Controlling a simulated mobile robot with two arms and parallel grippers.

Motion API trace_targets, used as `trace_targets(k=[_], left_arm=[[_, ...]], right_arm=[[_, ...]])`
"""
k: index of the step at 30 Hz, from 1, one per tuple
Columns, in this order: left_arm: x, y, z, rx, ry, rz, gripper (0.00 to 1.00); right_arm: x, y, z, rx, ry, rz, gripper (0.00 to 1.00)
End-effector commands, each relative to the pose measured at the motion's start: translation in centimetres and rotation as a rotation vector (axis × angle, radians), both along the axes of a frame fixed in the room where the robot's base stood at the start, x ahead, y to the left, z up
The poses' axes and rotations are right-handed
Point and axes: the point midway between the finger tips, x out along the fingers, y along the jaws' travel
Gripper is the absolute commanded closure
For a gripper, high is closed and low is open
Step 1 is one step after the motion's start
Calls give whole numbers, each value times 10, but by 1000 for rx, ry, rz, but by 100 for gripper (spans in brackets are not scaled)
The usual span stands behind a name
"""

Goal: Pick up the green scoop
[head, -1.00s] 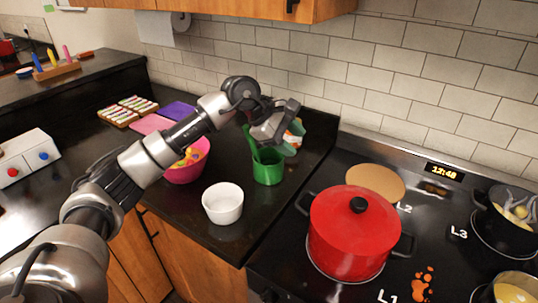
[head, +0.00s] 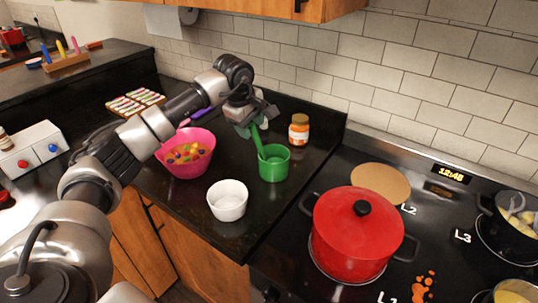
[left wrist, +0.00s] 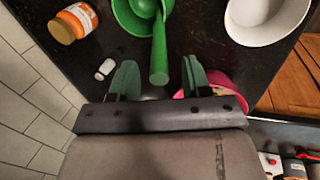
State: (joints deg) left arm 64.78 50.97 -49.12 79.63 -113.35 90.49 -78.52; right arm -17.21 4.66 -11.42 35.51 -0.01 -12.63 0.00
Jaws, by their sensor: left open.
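The green scoop (head: 257,139) stands in a green cup (head: 274,170) on the dark counter, its handle sticking up and leaning left. In the left wrist view the scoop's handle (left wrist: 159,55) points toward my gripper, and the green cup (left wrist: 122,14) is at the top edge. My left gripper (head: 247,129) is open just above the handle's end. In the left wrist view the handle's end lies between the two fingers of my left gripper (left wrist: 160,72). I cannot tell how deep it is between them. My right gripper is not in view.
A white bowl (head: 228,200) is in front and a pink bowl (head: 190,165) of colorful pieces is at left. A red pot (head: 345,235) is on the stove to the right.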

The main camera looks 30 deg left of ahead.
Motion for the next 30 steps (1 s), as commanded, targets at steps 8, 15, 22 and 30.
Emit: trace_targets(k=[8, 15, 22, 30], left_arm=[[8, -4, -28, -2, 0, -1, 52], [8, -4, -29, -1, -1, 0, 57], [8, -4, -28, -1, -1, 0, 92], [8, -4, -28, -2, -2, 1, 100]], right_arm=[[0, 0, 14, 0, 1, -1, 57], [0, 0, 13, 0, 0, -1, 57], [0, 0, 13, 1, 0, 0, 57], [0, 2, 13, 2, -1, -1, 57]])
